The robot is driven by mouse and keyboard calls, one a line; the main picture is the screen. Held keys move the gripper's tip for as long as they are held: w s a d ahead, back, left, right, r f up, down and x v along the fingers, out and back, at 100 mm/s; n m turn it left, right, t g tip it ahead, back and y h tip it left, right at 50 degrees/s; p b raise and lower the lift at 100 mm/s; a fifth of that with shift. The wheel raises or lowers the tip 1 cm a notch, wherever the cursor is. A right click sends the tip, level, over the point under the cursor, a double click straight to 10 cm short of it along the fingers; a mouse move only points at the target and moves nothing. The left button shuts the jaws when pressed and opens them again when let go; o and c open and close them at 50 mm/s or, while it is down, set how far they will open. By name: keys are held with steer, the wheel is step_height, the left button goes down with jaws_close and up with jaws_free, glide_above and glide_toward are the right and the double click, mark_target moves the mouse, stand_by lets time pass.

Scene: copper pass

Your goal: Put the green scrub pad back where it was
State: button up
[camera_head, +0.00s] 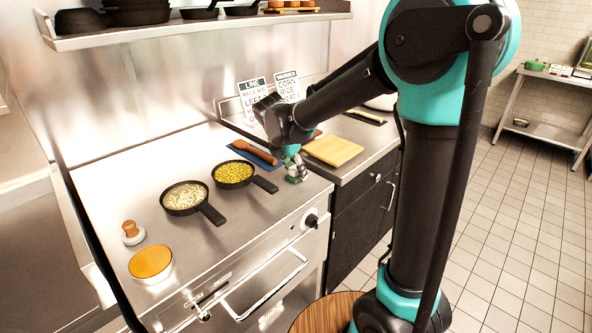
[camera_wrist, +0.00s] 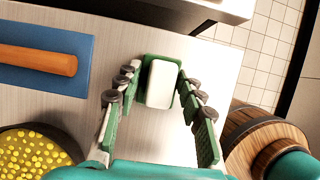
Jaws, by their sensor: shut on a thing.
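The green scrub pad (camera_wrist: 149,66) is a small block, green with a white part, between the fingers of my gripper (camera_wrist: 160,80) in the wrist view. In the head view the pad (camera_head: 293,180) shows as a small green patch under my gripper (camera_head: 294,168), over the right end of the steel stove top. My gripper is shut on the pad and points down. I cannot tell whether the pad touches the steel or is just above it.
A pan of yellow corn (camera_head: 233,173) and a pan of pale food (camera_head: 184,197) stand left. A cutting board (camera_head: 333,150) lies right.

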steer(key=o, duration=1.2)
steer(key=shift+r, duration=0.1)
steer(key=v, duration=1.2)
steer(key=s+d+f+m, duration=0.1)
steer(key=d+f+m, duration=0.1)
steer(key=d, duration=0.1)
steer(key=s+d+f+m, duration=0.1)
steer(key=d+f+m, duration=0.1)
steer(key=d+m, duration=0.1)
steer(key=s+d+f+m+y, duration=0.1)
steer(key=d+f+m, duration=0.1)
steer(key=d, duration=0.1)
steer(key=shift+f+m, duration=0.3)
steer(key=shift+f, duration=0.1)
steer(key=s+d+f+m+t+y, duration=0.1)
steer(key=s+d+f+m+y, duration=0.1)
steer(key=s+d+f+m, duration=1)
step_height(320, 180, down, 3)
steer(key=s+m, duration=0.2)
steer(key=m, duration=0.5)
steer(key=shift+s+d, duration=0.2)
steer(key=shift+d, duration=0.05)
steer(key=shift+r, duration=0.1)
